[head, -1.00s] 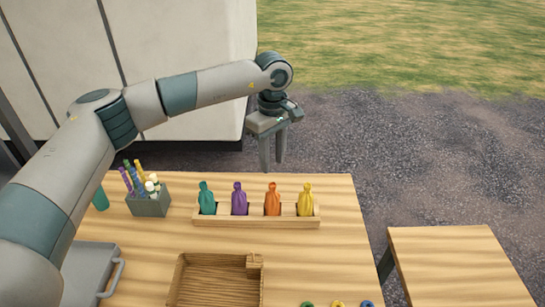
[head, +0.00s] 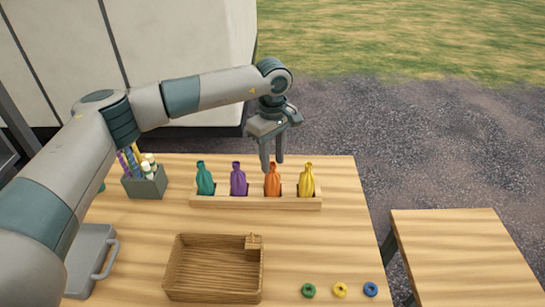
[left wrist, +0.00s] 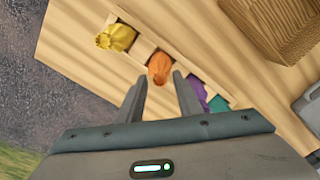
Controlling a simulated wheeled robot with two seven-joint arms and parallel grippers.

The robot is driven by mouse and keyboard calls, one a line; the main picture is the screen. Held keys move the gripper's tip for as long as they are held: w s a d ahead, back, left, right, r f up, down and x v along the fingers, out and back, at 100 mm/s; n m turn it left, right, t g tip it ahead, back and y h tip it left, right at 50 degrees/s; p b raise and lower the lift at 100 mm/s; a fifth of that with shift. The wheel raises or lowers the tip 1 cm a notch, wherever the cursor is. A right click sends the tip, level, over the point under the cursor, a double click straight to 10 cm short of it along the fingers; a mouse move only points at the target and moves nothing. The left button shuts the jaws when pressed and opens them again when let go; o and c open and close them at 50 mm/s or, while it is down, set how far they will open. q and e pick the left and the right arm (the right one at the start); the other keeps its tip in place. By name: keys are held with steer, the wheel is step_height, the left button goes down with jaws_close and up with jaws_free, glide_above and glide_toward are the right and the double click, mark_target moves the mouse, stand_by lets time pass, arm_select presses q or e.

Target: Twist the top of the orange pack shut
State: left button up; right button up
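The orange pack (head: 272,182) stands upright in a wooden rack (head: 255,203) on the table, between the purple pack (head: 238,181) and the yellow pack (head: 306,181). Its neck is gathered and narrow. My left gripper (head: 272,162) points down just above and behind the orange pack's top, open and empty. In the left wrist view the open fingers (left wrist: 160,88) point towards the orange pack (left wrist: 160,68), which shows beyond and between the tips. I see no contact. My right gripper is in neither view.
A teal pack (head: 204,180) fills the rack's left end. A grey holder (head: 145,186) with sticks stands left. An empty wooden tray (head: 213,297) lies in front, with green, yellow and blue rings (head: 370,289) right of it. A second table (head: 455,255) stands right.

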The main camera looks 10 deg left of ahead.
arm_select(q)
steer(key=shift+f, duration=0.4)
steer(key=c, duration=0.7)
steer(key=shift+o, duration=0.2)
steer(key=shift+b, duration=0.3)
